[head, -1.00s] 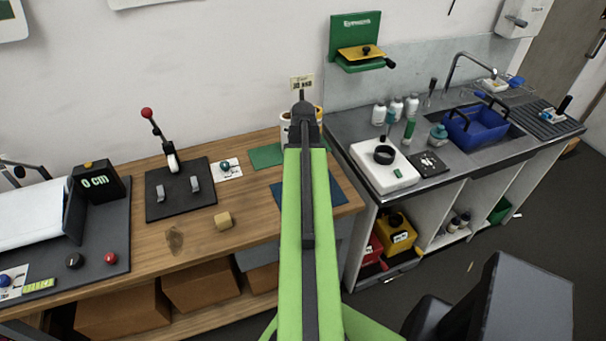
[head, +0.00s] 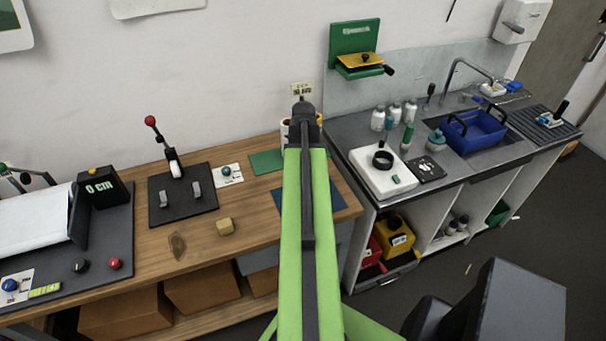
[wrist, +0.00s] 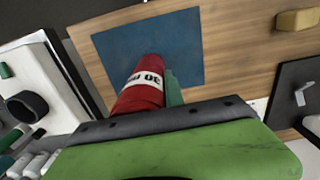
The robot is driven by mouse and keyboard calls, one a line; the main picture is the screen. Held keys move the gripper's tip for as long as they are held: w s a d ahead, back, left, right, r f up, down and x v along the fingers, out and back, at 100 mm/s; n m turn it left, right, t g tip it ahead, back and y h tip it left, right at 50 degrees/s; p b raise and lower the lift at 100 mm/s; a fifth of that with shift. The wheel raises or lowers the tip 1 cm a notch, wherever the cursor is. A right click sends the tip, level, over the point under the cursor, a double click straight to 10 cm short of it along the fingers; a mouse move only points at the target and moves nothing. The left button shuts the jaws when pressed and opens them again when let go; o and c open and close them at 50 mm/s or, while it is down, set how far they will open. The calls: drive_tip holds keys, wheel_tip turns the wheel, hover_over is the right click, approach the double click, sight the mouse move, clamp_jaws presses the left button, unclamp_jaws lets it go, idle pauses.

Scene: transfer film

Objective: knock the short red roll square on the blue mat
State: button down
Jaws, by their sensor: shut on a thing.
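My gripper (head: 303,118) is at the far end of my green arm in the head view, and its fingers are hidden there. In the wrist view a red roll (wrist: 141,96) with a white label band reading "30 m" sticks out past the dark edge of my gripper, which is shut on it. The roll looks tilted in the picture and overlaps the edge of the blue mat (wrist: 125,42). I cannot tell whether it touches the mat. The blue mat also shows right of my arm in the head view (head: 341,198). A teal strip lies beside the roll.
A wooden block (head: 225,226) and a dark lever board (head: 183,207) stand left of the mat. A green mat (head: 265,162) lies behind. White and yellow items partly show behind my arm's end. The sink counter (head: 350,131) is at right.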

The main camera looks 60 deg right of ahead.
drive_tip(key=shift+f+b, duration=1.5)
drive_tip(key=shift+f, duration=0.25)
drive_tip(key=shift+r+p, duration=1.9)
